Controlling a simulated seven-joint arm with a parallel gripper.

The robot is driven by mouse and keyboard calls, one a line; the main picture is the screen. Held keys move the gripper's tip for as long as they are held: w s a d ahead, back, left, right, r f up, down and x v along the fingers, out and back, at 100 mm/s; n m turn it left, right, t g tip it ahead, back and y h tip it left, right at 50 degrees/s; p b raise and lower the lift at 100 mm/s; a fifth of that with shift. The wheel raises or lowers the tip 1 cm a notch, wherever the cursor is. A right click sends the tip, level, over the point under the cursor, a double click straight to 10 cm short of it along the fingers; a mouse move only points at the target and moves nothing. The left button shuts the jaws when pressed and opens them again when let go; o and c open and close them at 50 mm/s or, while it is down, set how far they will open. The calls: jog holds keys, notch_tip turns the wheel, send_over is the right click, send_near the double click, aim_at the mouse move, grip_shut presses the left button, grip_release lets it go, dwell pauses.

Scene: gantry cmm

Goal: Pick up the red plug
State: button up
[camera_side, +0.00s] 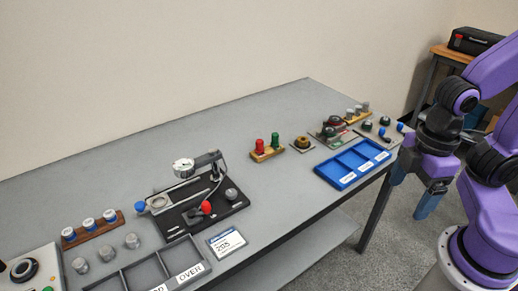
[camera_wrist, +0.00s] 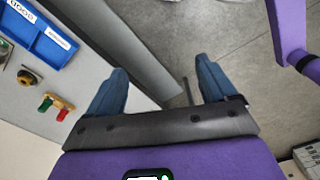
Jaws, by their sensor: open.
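The red plug (camera_side: 259,147) stands upright next to a green plug (camera_side: 275,140) on a small wooden block (camera_side: 267,155), past the middle of the table. In the wrist view the red plug (camera_wrist: 62,115) and green plug (camera_wrist: 45,104) show at the left, outside the space between my fingers. My gripper (camera_side: 411,188) is at the right, beyond the table's edge and well apart from the plugs. Its two blue fingers are spread, with only floor and the table's edge seen between or near them in the wrist view (camera_wrist: 160,68).
A blue tray (camera_side: 345,181) lies between the plugs and my gripper. A brass ring part (camera_side: 302,143) is just right of the block. A dial gauge stand (camera_side: 205,210) with a red knob stands to the left. Bare table lies in front of the block.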

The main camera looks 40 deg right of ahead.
dwell(0.4)
jog(key=c, duration=0.5)
